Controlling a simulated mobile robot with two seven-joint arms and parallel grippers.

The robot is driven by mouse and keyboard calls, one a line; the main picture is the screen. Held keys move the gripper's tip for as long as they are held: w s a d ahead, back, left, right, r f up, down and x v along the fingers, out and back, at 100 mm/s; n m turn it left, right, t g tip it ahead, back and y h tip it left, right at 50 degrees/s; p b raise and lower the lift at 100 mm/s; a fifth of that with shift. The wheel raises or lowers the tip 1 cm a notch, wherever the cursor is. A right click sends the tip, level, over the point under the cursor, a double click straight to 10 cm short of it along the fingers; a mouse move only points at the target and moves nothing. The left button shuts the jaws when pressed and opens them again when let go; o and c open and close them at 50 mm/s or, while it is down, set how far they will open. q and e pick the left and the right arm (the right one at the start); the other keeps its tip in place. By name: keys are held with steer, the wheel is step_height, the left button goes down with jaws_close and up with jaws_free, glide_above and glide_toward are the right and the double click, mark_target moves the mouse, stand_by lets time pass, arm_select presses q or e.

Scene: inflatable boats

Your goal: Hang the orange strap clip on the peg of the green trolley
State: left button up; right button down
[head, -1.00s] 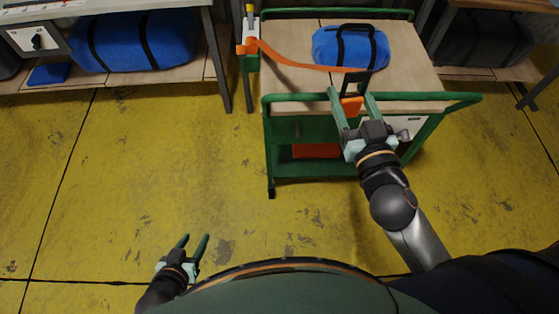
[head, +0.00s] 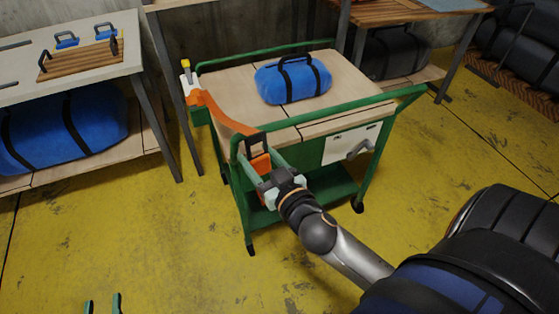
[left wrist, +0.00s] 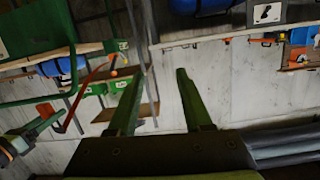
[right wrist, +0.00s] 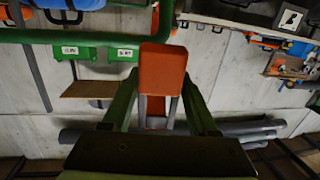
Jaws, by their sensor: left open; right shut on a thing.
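The orange strap clip (head: 259,162), with a black loop above it, is at the front left corner of the green trolley (head: 310,120). My right gripper (head: 262,174) is shut on the clip, which fills the space between its fingers in the right wrist view (right wrist: 163,70). An orange strap (head: 228,118) runs from the clip back to an orange fitting (head: 195,97) at the trolley's left side. A grey handle or peg (head: 358,150) sticks out from a white front panel; I cannot tell which. My left gripper (head: 102,304) is open and empty, low at the front.
A blue bag (head: 292,80) lies on the trolley top. A table (head: 70,52) stands at left with a blue bag (head: 60,125) below. Dark bags (head: 395,52) are under the rear table. Black rolls (head: 520,45) lie at far right. The yellow floor between is clear.

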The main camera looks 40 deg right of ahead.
steer(key=w+d+f+m+g+h+b, duration=0.1)
steer(key=d+f+b, duration=0.3)
steer(key=f+b, duration=0.65)
steer(key=w+d+f+m+g+h+b, duration=0.15)
steer(key=d+f+b, duration=0.35)
steer(key=f, duration=1)
arm_select(q)
steer(key=s+d+r+m+t+h+b, duration=0.3)
steer(key=s+r+m+t+h, duration=0.3)
steer(key=r+m+h, duration=0.2)
steer(key=shift+d+r+t+h, duration=0.35)
steer(key=shift+r+h, duration=0.75)
steer(key=shift+h, duration=0.7)
arm_select(e)
steer(key=r+x, duration=0.1)
steer(key=x, duration=0.9)
steer(key=shift+w+a, duration=0.2)
steer(key=shift+w, duration=0.35)
steer(key=shift+n+t, duration=0.25)
arm_select(q)
steer(key=shift+a, duration=0.1)
arm_select(e)
steer(key=shift+c, duration=0.4)
jaws_free()
steer(key=shift+f, duration=0.1)
